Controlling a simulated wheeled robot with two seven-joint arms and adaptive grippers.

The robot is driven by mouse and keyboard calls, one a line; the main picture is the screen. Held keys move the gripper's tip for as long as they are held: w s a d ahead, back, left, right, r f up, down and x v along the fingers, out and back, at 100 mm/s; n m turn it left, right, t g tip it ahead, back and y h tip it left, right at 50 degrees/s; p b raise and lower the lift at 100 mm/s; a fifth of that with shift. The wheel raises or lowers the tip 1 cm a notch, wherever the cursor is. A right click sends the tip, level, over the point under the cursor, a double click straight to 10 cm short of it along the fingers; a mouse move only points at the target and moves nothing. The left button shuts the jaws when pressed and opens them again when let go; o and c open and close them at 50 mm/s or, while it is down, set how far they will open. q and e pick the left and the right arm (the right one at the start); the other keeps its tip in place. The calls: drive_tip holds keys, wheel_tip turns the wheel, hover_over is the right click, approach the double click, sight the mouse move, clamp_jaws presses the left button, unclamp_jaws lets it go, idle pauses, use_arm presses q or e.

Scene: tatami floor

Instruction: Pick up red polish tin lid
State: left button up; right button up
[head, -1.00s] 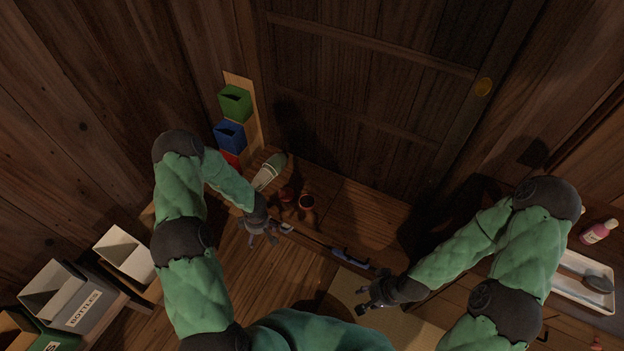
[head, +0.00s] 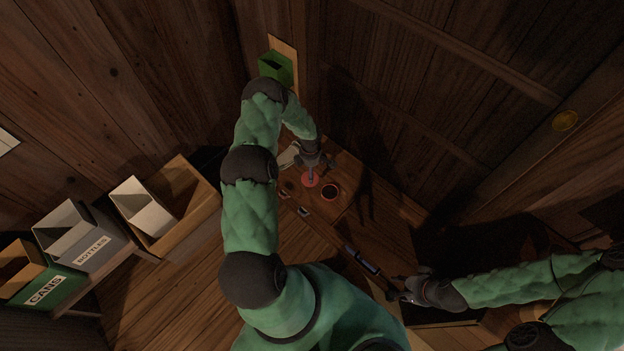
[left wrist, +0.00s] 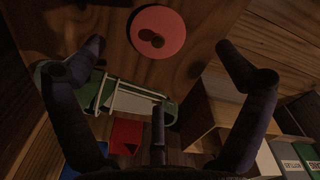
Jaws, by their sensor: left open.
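The red polish tin lid (head: 309,181) is a flat red disc on the wooden step, partly covered by my left gripper (head: 313,171) in the head view. In the left wrist view the lid (left wrist: 170,22) lies top centre, with two dark round spots on it. My open left gripper (left wrist: 161,45) has its fingers spread apart below and either side of the lid there, with nothing between them.
Small dark items (head: 304,212) and a dark long-handled tool (head: 362,259) lie along the step edge. A green and white object (left wrist: 128,98) lies near the lid. A green wall box (head: 275,68) hangs behind. Labelled bins (head: 78,240) stand left.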

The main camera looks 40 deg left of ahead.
use_arm(q)
wheel_tip(320, 180, down, 2)
drive_tip(key=shift+f, duration=0.1)
drive_tip(key=f+b, duration=0.2)
drive_tip(key=f, duration=0.1)
drive_tip(key=f+b, duration=0.2)
drive_tip(key=shift+w, duration=0.3)
drive_tip(key=shift+r, duration=0.1)
drive_tip(key=c, duration=1)
drive_tip(key=shift+d, duration=0.1)
drive_tip(key=shift+c, duration=0.3)
